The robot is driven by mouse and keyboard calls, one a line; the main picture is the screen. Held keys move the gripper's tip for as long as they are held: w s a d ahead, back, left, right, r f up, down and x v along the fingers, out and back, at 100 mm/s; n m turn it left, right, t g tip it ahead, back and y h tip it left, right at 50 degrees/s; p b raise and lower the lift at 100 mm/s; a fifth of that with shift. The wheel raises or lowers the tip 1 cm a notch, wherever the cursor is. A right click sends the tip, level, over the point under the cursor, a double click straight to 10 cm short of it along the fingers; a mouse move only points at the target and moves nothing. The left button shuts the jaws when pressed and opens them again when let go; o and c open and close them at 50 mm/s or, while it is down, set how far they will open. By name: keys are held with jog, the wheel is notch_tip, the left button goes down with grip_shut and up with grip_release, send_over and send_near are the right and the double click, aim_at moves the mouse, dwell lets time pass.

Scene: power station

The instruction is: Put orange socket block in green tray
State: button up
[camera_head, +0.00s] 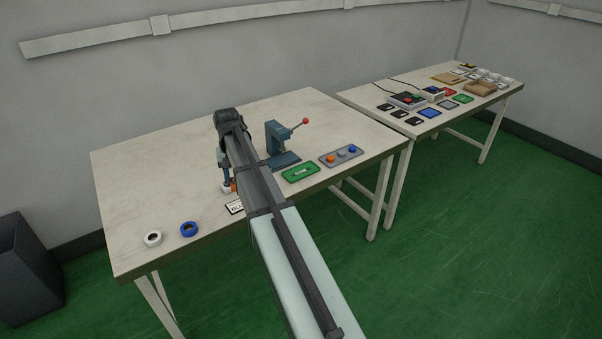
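A green tray (287,178) lies near the front edge of the nearer table, right of my arm, with a small pale piece (300,172) in it. A small orange block (233,186) shows beside a white piece (226,189), just left of my arm and partly hidden by it. My gripper (227,184) points down right at this orange and white spot. Its fingers are small and partly covered by the arm, so I cannot tell whether they are open or hold the block.
A blue press with a red-knobbed lever (279,143) stands behind the green tray. A grey tray (350,160) with orange, grey and blue pieces lies to its right. A white ring (153,239), a blue ring (189,229) and a label (235,207) lie front left. The table's back left is clear.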

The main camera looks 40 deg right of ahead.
jog(key=s+a+n, duration=0.3)
jog(key=s+a, duration=0.4)
jog(key=m, duration=1.7)
send_over(303, 171)
jog(key=shift+f, duration=4.55)
jog(key=shift+f, duration=0.15)
jog(key=o, duration=1.2)
jog(key=shift+c, duration=0.2)
